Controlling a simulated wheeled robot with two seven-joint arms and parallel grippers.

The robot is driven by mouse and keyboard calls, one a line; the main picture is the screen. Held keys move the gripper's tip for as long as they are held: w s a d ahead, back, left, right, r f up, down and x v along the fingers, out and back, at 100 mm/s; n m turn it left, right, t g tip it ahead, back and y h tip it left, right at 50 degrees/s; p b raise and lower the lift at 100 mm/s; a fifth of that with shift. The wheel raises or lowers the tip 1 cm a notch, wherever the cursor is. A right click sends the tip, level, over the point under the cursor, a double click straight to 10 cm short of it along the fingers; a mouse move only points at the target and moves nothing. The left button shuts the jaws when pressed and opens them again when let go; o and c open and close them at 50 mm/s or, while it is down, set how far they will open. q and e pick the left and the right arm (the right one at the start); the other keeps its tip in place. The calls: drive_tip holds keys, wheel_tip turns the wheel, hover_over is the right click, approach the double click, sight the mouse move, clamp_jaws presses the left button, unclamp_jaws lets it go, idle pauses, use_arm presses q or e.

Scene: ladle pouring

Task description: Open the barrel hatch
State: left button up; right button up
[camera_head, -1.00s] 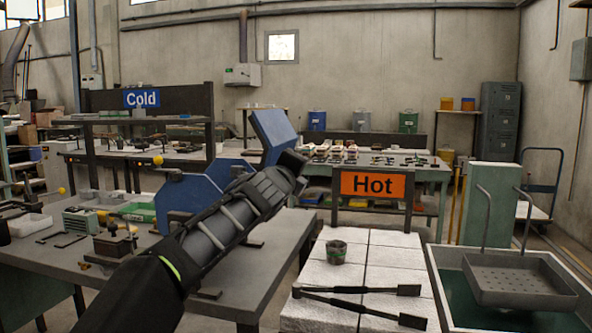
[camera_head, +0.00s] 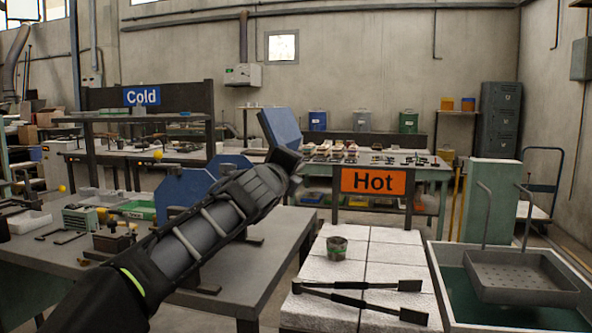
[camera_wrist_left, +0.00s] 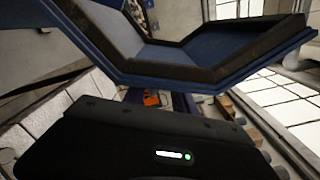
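The blue barrel (camera_head: 183,190) stands on the grey bench, partly hidden behind my left arm. Its blue hatch panel (camera_head: 280,127) is raised and tilted at the right, apart from the main blue body in the head view. My left gripper (camera_head: 290,160) is at the panel's lower end and overlaps it; I cannot tell whether they touch. In the left wrist view the angled blue hatch with dark lining (camera_wrist_left: 185,52) spans the top, above my gripper's black body. The fingers are hidden there. My right gripper is not in view.
Right of the bench (camera_head: 265,270), a white block table (camera_head: 390,265) holds a small dark pot (camera_head: 337,248) and long tongs (camera_head: 365,290). A water tank (camera_head: 455,310) with a perforated basket (camera_head: 515,275) stands further right. The orange Hot sign (camera_head: 373,181) is behind.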

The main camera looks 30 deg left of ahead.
use_arm(q)
drive_tip(key=shift+v, duration=1.7)
drive_tip(key=shift+d, duration=0.1)
